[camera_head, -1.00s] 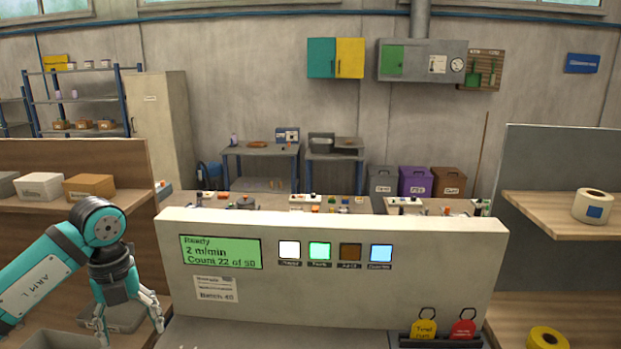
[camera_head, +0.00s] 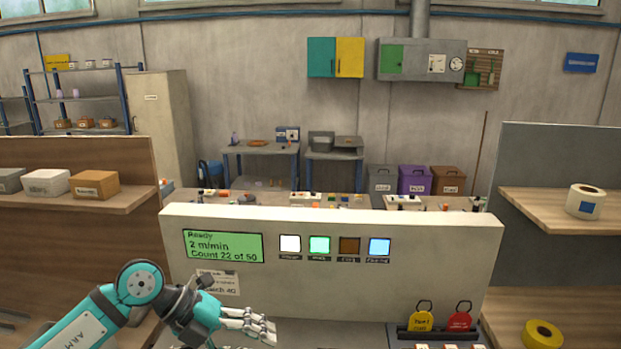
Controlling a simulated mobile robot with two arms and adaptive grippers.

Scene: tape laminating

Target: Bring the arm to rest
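My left arm, teal and white, comes in from the lower left. Its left gripper (camera_head: 258,327) is in front of the machine panel (camera_head: 345,290), near the panel's lower left. The grey fingers point right and overlap one another from this angle, so I cannot tell how far apart they are. No held object shows between them. The wrist partly hides the white batch label (camera_head: 222,283). The green screen (camera_head: 222,246) reads Ready, 2 m/min, Count 22 of 50. My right gripper is not in view.
A wooden shelf (camera_head: 150,209) with boxes stands at left. Another shelf (camera_head: 520,206) at right holds a white tape roll (camera_head: 584,202), with a yellow roll (camera_head: 543,334) below.

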